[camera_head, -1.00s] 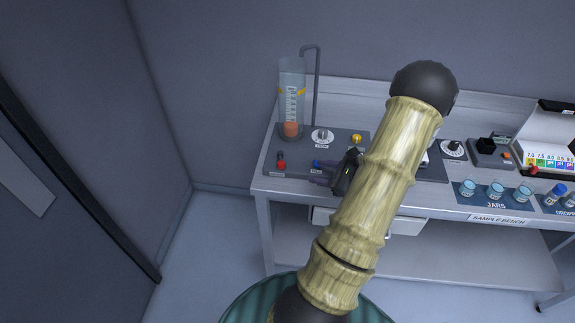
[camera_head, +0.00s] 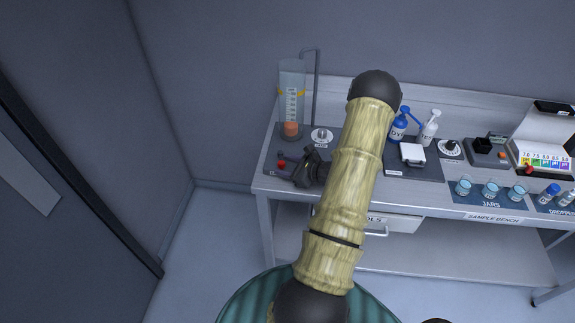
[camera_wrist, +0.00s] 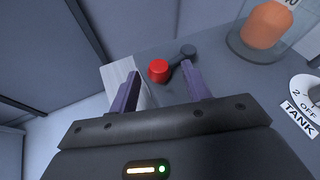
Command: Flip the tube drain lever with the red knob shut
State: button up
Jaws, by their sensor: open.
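The drain lever's red knob (camera_wrist: 159,71) shows in the wrist view between and just beyond my open fingertips, with its dark arm running right to a dark pivot (camera_wrist: 188,51). In the head view the red knob (camera_head: 282,164) sits at the bench's left end, in front of the clear tube (camera_head: 291,100). My gripper (camera_wrist: 160,80) is open and empty, with one purple finger on each side of the knob's line. In the head view my gripper (camera_head: 293,170) is just right of the knob. I cannot tell whether a finger touches the lever.
A white TANK dial (camera_head: 322,136) is close behind my gripper. The tube holds an orange float (camera_head: 291,129). Blue (camera_head: 399,126) and white (camera_head: 430,128) bottles, a white box (camera_head: 412,154) and jars (camera_head: 490,190) stand to the right. The bench's left edge is close.

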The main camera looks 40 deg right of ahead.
jog(key=shift+r, duration=0.15)
jog(key=c, duration=0.9)
jog(key=o, duration=0.9)
jog(key=shift+d, duration=0.15)
jog(key=shift+s, duration=0.5)
jog(key=b+v, duration=0.3)
jog(key=v, duration=1.3)
jog(key=shift+s+r+b, duration=0.15)
jog(key=shift+r+b, duration=0.1)
jog(key=shift+b, duration=0.15)
